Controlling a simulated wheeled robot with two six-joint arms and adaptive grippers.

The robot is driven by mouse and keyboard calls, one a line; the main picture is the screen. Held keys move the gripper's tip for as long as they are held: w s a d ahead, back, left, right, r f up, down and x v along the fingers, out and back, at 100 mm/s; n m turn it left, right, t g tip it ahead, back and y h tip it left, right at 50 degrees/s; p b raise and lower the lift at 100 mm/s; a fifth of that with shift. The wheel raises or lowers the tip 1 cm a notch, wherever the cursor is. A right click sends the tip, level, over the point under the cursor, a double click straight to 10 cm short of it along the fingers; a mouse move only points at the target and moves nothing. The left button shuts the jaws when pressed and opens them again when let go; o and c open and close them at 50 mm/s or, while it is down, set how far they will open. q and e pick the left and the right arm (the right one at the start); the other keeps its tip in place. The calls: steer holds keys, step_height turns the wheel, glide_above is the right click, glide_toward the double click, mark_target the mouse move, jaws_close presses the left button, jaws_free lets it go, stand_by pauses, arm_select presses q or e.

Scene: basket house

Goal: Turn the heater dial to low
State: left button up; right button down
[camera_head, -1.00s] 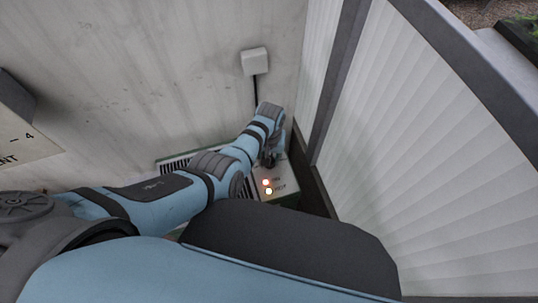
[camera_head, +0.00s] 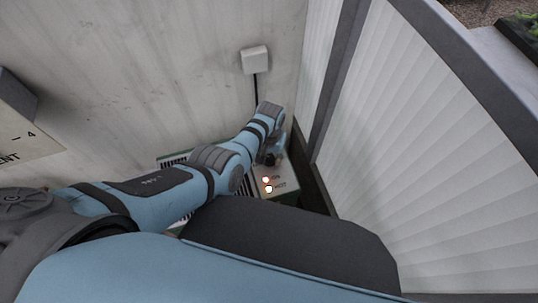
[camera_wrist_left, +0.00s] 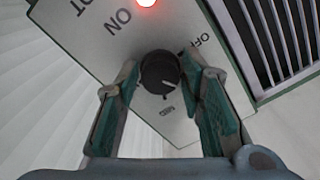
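The heater (camera_head: 285,187) stands low against the wall, with a pale control panel. Contact cannot be told. In the head view, my left wrist partly hides the dial area.
Two lit lamps (camera_head: 267,184) sit on the panel near "ON" and "HOT". A dark grille (camera_wrist_left: 280,40) lies beside the panel. A white pleated screen (camera_head: 420,160) with a dark frame stands close at the right. A white wall box (camera_head: 254,60) with a cable is above.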

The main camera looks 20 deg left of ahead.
mark_target(270, 158)
arm_select(q)
steer(key=shift+o, duration=0.7)
steer(key=shift+w+r, duration=0.1)
steer(key=shift+r, duration=0.15)
step_height(270, 158, up, 12)
